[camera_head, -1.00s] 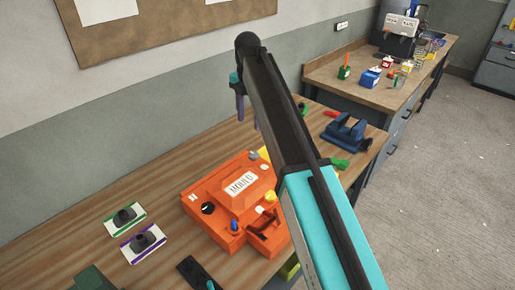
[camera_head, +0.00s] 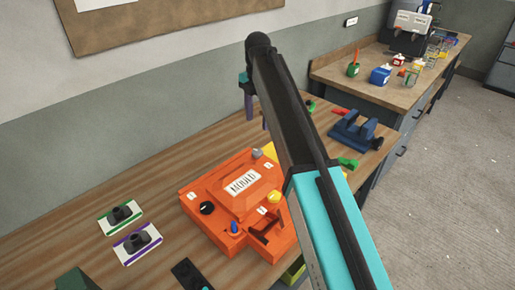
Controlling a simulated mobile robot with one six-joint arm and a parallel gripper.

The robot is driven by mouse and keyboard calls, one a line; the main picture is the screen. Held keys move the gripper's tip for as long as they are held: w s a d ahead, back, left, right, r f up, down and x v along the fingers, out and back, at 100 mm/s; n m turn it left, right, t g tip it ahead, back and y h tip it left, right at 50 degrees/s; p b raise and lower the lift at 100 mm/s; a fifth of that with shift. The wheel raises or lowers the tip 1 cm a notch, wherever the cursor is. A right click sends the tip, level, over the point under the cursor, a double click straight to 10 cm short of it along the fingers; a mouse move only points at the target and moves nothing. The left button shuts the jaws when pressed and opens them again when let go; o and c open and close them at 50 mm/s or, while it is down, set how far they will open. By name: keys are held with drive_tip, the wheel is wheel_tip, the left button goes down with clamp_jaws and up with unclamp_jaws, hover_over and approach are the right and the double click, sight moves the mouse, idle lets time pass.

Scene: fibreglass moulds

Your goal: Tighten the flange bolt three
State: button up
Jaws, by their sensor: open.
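The orange mould (camera_head: 211,229) with a "MOULD" plate sits on the wooden bench. Coloured knob-like bolt heads stand at its flange corners: a black one (camera_head: 207,208), a blue one (camera_head: 235,228), a yellow one (camera_head: 274,197) and a grey one (camera_head: 257,153). Small white labels lie beside them, but I cannot read which is three. My gripper (camera_head: 257,121) is open, its purple fingers pointing down beyond the mould, near the wall side. My arm hides part of the gripper and the bench behind the mould's right side. I see nothing between the fingers.
Two white cards with dark fittings, one green-edged (camera_head: 108,230) and one purple-edged (camera_head: 126,258), lie left of the mould. A blue vise (camera_head: 356,130) stands to the right. A second bench (camera_head: 330,77) behind holds bottles and containers. The bench's left part is mostly clear.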

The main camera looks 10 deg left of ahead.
sight(258, 151)
drive_tip(key=shift+s+f+p, duration=0.15)
drive_tip(key=shift+f+p, duration=1.8)
drive_tip(key=shift+f, duration=4.9)
drive_tip(key=c, duration=1)
drive_tip(key=shift+d, duration=0.2)
drive_tip(key=shift+c, duration=0.2)
drive_tip(key=shift+a, duration=0.15)
drive_tip(key=shift+c, duration=0.2)
